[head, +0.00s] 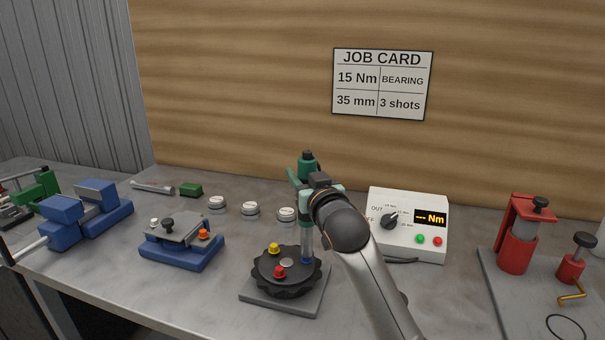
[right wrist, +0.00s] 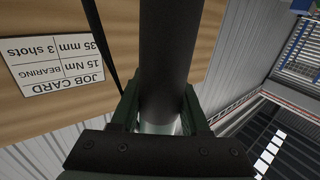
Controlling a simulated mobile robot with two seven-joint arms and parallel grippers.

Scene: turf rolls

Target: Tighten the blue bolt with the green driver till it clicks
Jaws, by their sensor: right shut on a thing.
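The green driver (head: 307,166) stands about upright, with a dark cap and a pale grey lower shaft. My right gripper (head: 303,190) is shut on it; in the right wrist view the driver's dark body (right wrist: 172,60) lies between the gripper's fingers (right wrist: 163,115). The blue bolt (head: 306,261) sits at the right side of a black round fixture (head: 285,287), directly under the driver's shaft. The driver's tip appears to meet the bolt, but I cannot tell whether it is seated. My left gripper is not in view.
The fixture also carries a yellow bolt (head: 274,248) and a red bolt (head: 279,272). A white control box (head: 408,222) shows dashes and "Nm". A job card (head: 382,84) reads 15 Nm. A blue fixture (head: 181,250) is left; a red press (head: 518,240) is right.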

